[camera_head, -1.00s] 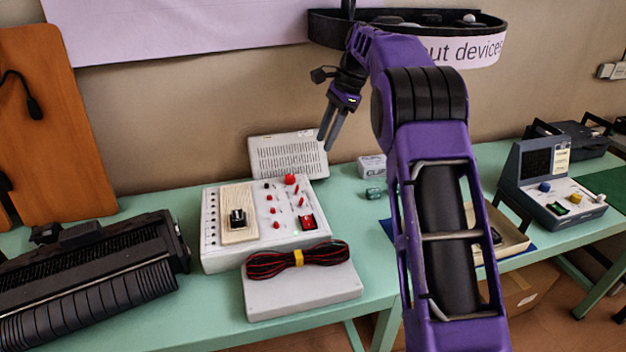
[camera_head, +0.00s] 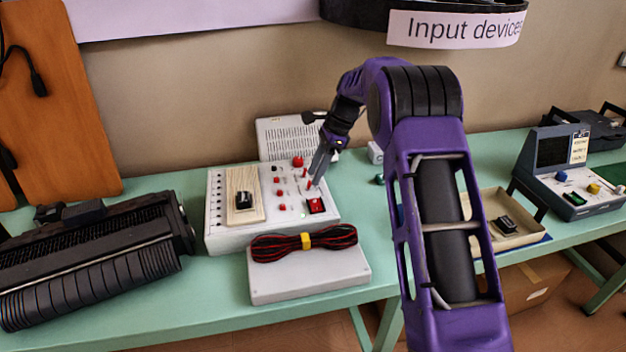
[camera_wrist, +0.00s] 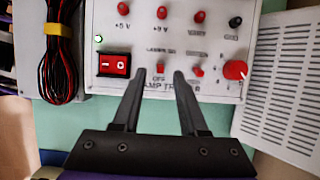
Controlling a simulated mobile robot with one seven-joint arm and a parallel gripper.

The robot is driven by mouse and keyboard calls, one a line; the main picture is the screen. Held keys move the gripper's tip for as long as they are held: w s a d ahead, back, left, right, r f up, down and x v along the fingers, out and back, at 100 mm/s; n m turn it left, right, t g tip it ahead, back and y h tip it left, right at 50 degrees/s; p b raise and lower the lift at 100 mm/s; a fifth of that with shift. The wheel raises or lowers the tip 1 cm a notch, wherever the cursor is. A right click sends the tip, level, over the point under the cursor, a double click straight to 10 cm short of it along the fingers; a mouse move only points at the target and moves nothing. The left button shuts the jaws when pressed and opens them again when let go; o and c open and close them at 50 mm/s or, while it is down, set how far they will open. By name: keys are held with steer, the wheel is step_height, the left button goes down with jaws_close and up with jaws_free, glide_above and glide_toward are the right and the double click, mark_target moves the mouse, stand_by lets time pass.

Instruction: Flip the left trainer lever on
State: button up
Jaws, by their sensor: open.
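The white trainer box (camera_head: 225,232) sits on the green table in the head view, with its panel facing up. The wrist view shows two small red levers on it: the left lever (camera_wrist: 160,71) and the right lever (camera_wrist: 198,71). In the head view my gripper (camera_head: 317,181) is low over the right part of the panel and hides some controls.
A red rocker switch (camera_wrist: 113,64) with a lit green lamp (camera_wrist: 98,38) lies left of the levers. A red knob (camera_wrist: 235,70) stands right of them. A grey box (camera_head: 310,282) bears a coiled cable (camera_head: 280,246) in front. A vented white box (camera_wrist: 290,90) stands behind.

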mark_target(309, 185)
steer(key=shift+x, duration=1.05)
jaws_close()
